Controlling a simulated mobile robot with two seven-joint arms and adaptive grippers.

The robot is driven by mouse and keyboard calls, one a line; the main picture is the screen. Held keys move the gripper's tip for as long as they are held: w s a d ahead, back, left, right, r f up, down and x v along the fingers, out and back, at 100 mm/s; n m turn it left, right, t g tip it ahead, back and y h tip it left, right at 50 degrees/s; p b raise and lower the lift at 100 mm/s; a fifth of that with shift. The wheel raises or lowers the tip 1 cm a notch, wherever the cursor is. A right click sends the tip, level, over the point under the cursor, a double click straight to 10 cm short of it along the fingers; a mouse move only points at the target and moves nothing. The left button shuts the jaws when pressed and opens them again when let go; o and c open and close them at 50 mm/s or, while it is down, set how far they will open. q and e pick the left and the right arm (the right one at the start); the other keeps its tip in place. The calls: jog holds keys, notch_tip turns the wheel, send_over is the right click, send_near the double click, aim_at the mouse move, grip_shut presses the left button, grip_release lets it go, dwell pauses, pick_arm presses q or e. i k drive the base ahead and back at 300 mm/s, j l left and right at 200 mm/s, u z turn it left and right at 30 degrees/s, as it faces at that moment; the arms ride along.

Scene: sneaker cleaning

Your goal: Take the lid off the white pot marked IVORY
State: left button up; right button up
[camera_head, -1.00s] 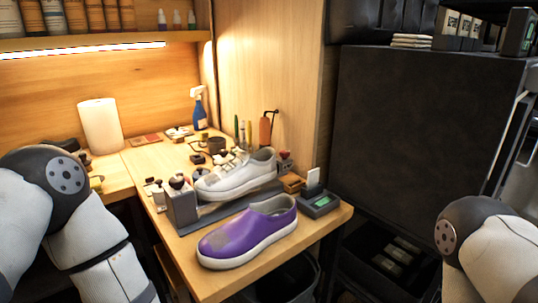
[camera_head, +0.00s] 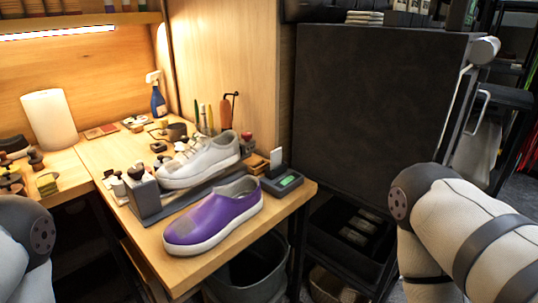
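Several small pots with dark knobbed tops stand on the wooden bench left of the shoes. One whitish pot (camera_head: 118,187) is among them, but no label is legible, so I cannot tell which is marked IVORY. Other parts of this group are hidden behind the grey shoe stand (camera_head: 146,200). Neither gripper is in view. Only links of my arms show, at the lower left and the right edge, both away from the pots.
A white sneaker (camera_head: 205,160) rests on the stand, with a purple slip-on (camera_head: 215,222) in front. A small grey device (camera_head: 284,183) sits near the bench's right corner. A blue spray bottle (camera_head: 158,98) and paper roll (camera_head: 48,120) stand behind. A bin (camera_head: 250,270) is below.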

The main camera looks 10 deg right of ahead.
aim_at(117, 180)
jog(key=i+l+z, duration=0.25)
jog(key=i+j+z, duration=0.25)
jog(key=j+z, duration=0.25)
jog(key=j, duration=1.05)
jog(key=j+z, duration=0.5)
jog(key=j, duration=1.1)
